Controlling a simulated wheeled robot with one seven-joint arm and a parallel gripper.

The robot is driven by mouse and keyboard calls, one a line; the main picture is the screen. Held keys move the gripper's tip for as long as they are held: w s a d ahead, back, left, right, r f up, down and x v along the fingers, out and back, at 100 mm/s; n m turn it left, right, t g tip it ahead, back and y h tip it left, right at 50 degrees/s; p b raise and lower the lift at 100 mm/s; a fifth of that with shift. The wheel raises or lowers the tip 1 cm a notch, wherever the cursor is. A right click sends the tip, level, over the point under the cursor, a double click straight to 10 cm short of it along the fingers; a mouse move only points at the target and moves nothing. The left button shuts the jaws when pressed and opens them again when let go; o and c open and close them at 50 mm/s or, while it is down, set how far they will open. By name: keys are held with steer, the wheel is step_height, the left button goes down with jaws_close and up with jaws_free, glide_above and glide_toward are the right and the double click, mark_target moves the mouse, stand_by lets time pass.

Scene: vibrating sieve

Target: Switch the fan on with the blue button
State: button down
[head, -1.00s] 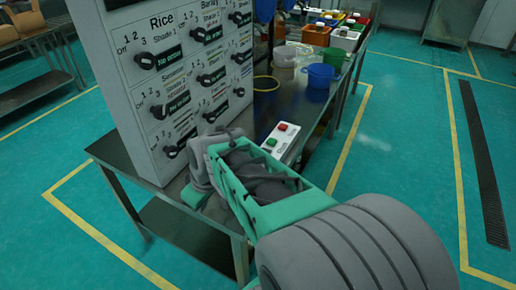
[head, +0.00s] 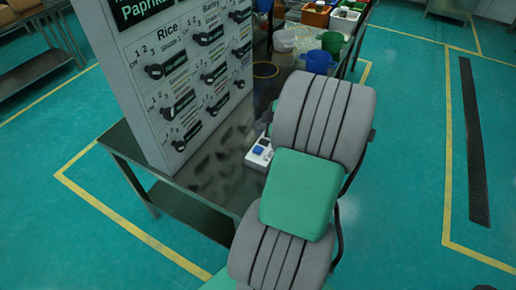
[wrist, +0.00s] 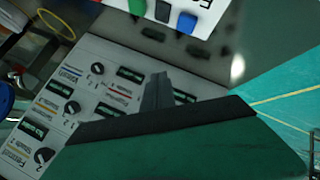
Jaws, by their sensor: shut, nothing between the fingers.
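The blue button (head: 258,150) shows on the near end of a white button box (head: 256,162) on the metal table. My arm covers the rest of the box in the head view. In the wrist view the box (wrist: 215,12) is at the top edge, partly cut off, with a blue button (wrist: 187,22), a darker button and a green button (wrist: 137,6). My gripper (wrist: 157,82) is shut and empty, pointing up in the wrist view below the box, with a visible gap between them in the picture. The head view hides it behind my arm. The fan is not identifiable.
A tall white panel (head: 150,75) with labelled black knobs stands on the table left of the box. Buckets and bins, including a blue bucket (head: 318,62), sit farther back. The table (head: 215,180) between panel and box is bare.

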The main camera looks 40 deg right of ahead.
steer(key=b, duration=0.4)
glide_above(260, 150)
step_height(260, 150, down, 8)
steer(key=shift+r, duration=0.25)
steer(key=shift+f+b, duration=0.3)
steer(key=shift+f, duration=0.2)
stand_by(1.1)
steer(key=shift+s+f+b, duration=0.1)
steer(key=shift+f+b, duration=0.4)
steer(key=shift+b, duration=0.25)
steer(key=shift+f+b, duration=0.45)
steer(key=shift+b, duration=0.1)
stand_by(0.4)
steer(key=shift+r, duration=0.1)
steer(key=shift+r+p, duration=0.3)
steer(key=shift+r, duration=0.55)
steer(key=shift+r, duration=0.1)
